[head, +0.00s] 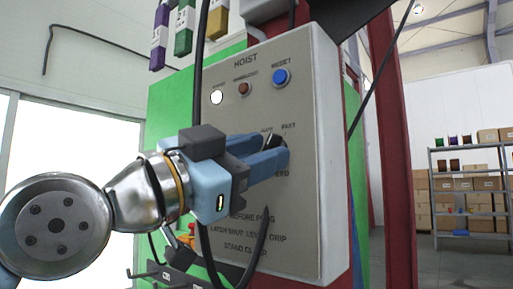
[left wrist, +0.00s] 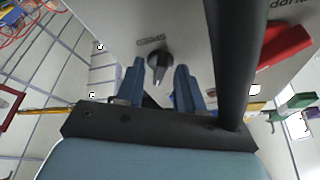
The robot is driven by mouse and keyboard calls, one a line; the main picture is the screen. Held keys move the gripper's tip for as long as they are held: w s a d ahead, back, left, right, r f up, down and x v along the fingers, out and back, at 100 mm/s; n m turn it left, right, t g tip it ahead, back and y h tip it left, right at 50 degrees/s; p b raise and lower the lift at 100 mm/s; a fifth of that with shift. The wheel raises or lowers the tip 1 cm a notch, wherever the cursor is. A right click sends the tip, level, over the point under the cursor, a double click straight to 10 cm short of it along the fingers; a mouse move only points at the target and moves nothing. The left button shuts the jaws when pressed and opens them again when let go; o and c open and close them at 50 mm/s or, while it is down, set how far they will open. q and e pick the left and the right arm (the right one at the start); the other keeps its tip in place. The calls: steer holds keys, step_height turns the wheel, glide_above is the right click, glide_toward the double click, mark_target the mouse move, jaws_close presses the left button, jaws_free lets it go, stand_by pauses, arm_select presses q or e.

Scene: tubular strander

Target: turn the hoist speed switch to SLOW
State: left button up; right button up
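The grey hoist panel (head: 310,70) fills the middle of the head view, with a FAST label and a partly covered label beside it. My left gripper (head: 278,154) reaches in from the left, its blue fingers at the speed switch and hiding most of it. In the left wrist view the black switch knob (left wrist: 158,62) stands between the two fingertips of the left gripper (left wrist: 160,72), with a visible gap on each side. The gripper is open. I cannot tell clearly which label the knob points to. My right gripper is not in view.
A blue RESET button (head: 281,77), a red-brown button (head: 244,88) and a white lamp (head: 217,97) sit above the switch. A black cable (head: 201,60) hangs close to my left gripper; a thick dark bar (left wrist: 234,60) crosses the left wrist view. Shelves with boxes (head: 470,190) stand far right.

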arm_select(q)
steer(key=shift+c, duration=0.3)
jaws_close()
steer(key=shift+f+n, duration=0.1)
steer(key=shift+n, duration=0.2)
steer(key=shift+s+d+n+t+y+b, duration=0.15)
steer(key=shift+n+t+y, duration=0.9)
steer(key=shift+n, duration=1.7)
steer(key=shift+s+d+n+t+y+b, duration=0.15)
steer(key=shift+n+t+y, duration=0.9)
steer(key=shift+n, duration=1.75)
steer(key=shift+d+n+t+y+b, duration=0.15)
steer(key=shift+n+t+y, duration=0.35)
steer(key=shift+n+y, duration=1.65)
steer(key=shift+a+n+h, duration=0.1)
steer(key=shift+n+h, duration=0.55)
steer(key=shift+n, duration=0.15)
